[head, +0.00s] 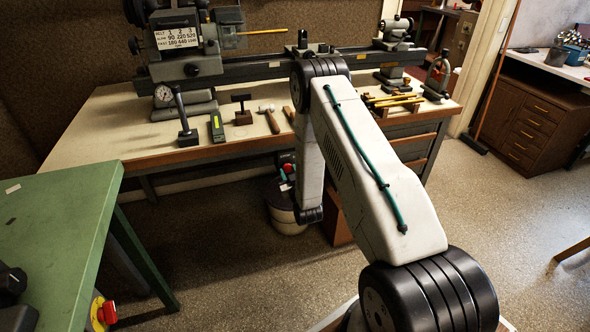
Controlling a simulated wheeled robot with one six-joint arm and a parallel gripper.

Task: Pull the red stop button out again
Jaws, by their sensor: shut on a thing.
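A red stop button (108,312) on a yellow housing shows at the bottom left, beside the green bench and close to the lower edge of the picture. Its mushroom head faces right. Whether it is pressed in or out cannot be told at this size. My arm rises from the bottom right, bends at the top middle and comes down to a black wrist joint in front of the wooden workbench. No part of my arm that I can see is at the red button.
The green bench (50,215) fills the left. The wooden workbench (110,125) bears a lathe (180,50), hammers and other tools. A bucket-like container (286,215) with something red and teal above it stands under its front edge. The speckled floor on the right is mostly clear.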

